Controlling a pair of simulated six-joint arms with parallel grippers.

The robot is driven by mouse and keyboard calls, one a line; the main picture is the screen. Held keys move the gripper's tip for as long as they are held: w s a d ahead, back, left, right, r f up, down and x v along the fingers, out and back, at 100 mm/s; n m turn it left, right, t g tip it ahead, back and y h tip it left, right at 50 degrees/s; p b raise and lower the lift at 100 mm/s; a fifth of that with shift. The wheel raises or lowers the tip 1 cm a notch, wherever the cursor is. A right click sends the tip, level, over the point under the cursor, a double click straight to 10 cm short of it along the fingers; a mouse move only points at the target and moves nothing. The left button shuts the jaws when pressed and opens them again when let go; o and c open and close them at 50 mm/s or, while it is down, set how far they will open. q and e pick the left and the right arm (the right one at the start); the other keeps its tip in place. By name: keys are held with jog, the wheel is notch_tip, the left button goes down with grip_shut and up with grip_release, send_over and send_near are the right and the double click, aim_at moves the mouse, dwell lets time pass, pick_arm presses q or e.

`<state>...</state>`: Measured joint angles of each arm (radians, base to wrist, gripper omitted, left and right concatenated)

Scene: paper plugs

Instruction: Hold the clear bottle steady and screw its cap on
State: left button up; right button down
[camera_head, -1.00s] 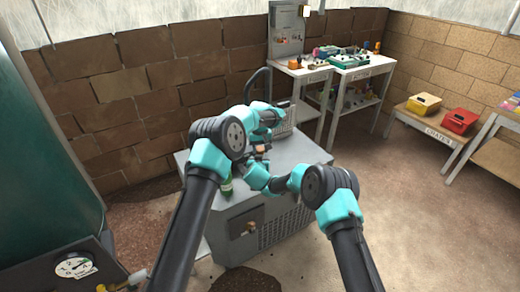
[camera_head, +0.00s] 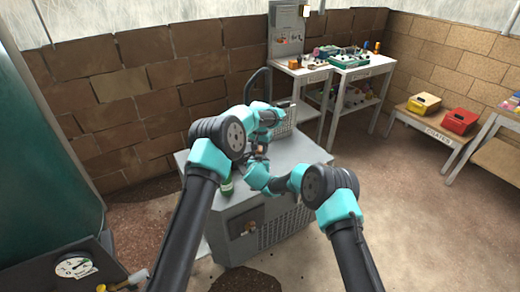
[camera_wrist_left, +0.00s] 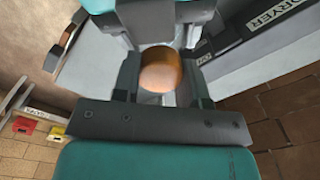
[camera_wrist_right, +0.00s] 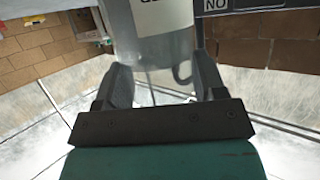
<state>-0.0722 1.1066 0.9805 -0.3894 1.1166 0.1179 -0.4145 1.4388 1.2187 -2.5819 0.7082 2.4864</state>
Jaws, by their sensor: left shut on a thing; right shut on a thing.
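In the left wrist view an orange-brown cap (camera_wrist_left: 161,70) sits between the fingers of my left gripper (camera_wrist_left: 161,82), which is shut on it. In the right wrist view my right gripper (camera_wrist_right: 163,82) is shut on the clear bottle (camera_wrist_right: 155,45), a greyish see-through body with a pale label. In the head view my left gripper (camera_head: 261,148) is directly above my right gripper (camera_head: 257,166) over the grey cabinet. The bottle and cap are mostly hidden there by the grippers. I cannot tell how far the cap is seated on the neck.
Cluttered tables (camera_head: 345,62) and yellow (camera_head: 424,104) and red (camera_head: 459,121) bins stand farther right. The cabinet's right side is clear.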

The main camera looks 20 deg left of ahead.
pick_arm(q)
jog(key=o, duration=1)
jog(key=shift+r, duration=2.25)
notch_tip(320, 180, up, 4)
jog(key=n, duration=0.6)
jog(key=shift+f, duration=0.25)
